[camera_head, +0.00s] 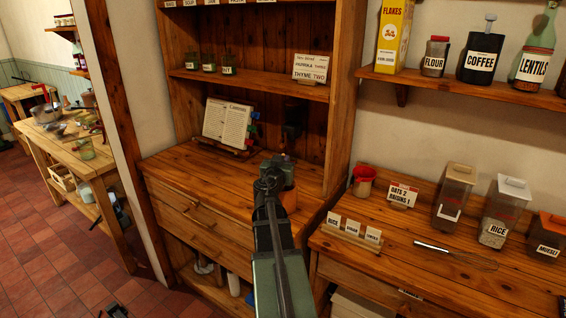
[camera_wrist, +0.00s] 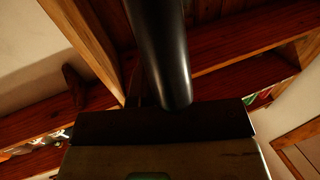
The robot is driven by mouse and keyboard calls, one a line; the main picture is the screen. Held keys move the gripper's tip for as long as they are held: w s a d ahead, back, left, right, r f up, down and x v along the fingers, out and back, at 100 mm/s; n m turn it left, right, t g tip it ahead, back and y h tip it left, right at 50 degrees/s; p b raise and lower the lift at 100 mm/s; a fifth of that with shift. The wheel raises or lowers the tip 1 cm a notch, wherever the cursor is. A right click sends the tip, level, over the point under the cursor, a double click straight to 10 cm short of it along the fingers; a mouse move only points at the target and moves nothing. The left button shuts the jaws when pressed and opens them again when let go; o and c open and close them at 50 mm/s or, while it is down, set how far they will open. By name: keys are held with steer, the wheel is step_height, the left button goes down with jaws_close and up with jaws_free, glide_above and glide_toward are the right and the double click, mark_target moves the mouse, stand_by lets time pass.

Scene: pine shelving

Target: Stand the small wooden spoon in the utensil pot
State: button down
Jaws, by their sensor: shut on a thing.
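My gripper (camera_head: 284,162) is over the wooden counter of the tall cabinet, its jaws hidden from the head view by my own wrist. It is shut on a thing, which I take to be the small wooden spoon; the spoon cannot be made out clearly.
A recipe book on a stand (camera_head: 228,124) and red and blue-topped small items (camera_head: 254,128) stand left of my gripper. A shelf (camera_head: 245,85) is above.

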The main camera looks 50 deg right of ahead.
steer(key=c, duration=1.6)
jaws_free()
steer(key=shift+f, duration=0.1)
steer(key=shift+o, duration=1.1)
steer(key=shift+w+d+f, duration=0.1)
steer(key=shift+d+f, duration=0.05)
steer(key=shift+d, duration=0.1)
steer(key=shift+o, duration=1.3)
steer(key=shift+a, duration=0.1)
steer(key=v, duration=1)
steer(key=shift+a, duration=0.4)
